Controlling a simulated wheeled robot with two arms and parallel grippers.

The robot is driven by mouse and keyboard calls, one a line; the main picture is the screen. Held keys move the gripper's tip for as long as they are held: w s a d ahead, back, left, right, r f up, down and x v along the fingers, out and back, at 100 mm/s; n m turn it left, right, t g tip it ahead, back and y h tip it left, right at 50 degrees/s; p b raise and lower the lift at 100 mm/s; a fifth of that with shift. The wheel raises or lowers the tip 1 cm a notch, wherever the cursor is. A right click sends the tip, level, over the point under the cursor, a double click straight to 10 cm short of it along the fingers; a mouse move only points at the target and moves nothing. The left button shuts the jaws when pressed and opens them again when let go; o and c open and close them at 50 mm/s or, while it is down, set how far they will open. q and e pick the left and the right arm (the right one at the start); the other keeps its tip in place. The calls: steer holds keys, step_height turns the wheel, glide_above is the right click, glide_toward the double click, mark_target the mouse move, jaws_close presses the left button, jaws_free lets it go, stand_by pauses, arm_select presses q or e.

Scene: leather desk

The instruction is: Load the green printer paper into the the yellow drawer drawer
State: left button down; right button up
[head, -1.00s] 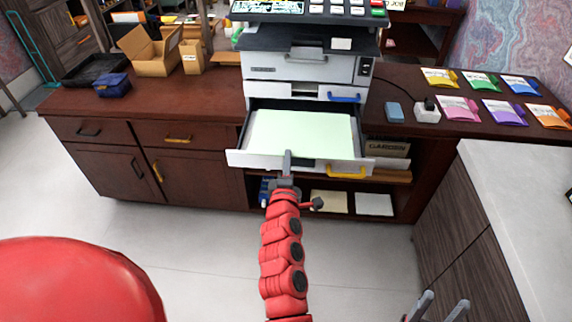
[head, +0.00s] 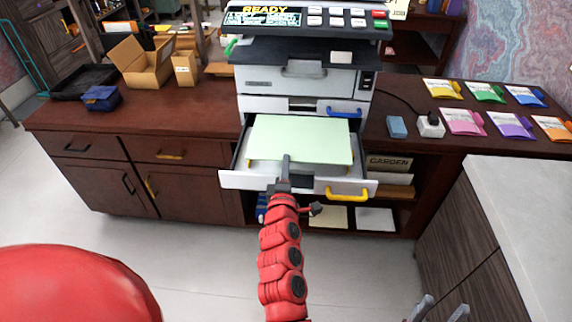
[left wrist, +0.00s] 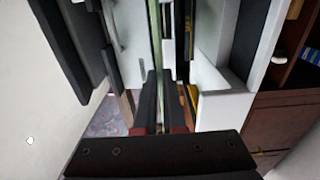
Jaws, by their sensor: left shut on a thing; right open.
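The green printer paper (head: 305,135) is a pale flat sheet or stack over the open yellow drawer. My left gripper (head: 285,165) is shut on its near edge. In the left wrist view, the green printer paper (left wrist: 156,30) shows edge-on as a thin strip between the fingers (left wrist: 158,85). The yellow drawer (head: 238,180) is pulled out from the printer, with a yellow handle (head: 347,194) at its front right. A white surface with small yellow parts shows below the paper's near edge. The exact gap is unclear. My right gripper (head: 440,309) is open and empty at the bottom right.
The grey printer (head: 258,82) stands above the drawer, with a blue-handled drawer (head: 343,111) shut just over it. Its panel reads READY. Coloured packets (head: 463,121) lie on the desk at right. A grey counter (head: 525,200) is near my right gripper.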

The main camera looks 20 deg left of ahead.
arm_select(q)
steer(key=shift+f+b, duration=1.9)
steer(key=shift+f, duration=0.65)
steer(key=shift+f+b, duration=0.15)
steer(key=shift+b, duration=0.15)
steer(key=shift+f+b, duration=1.35)
steer(key=shift+f, duration=0.2)
steer(key=c, duration=0.9)
jaws_free()
steer(key=shift+s, duration=0.1)
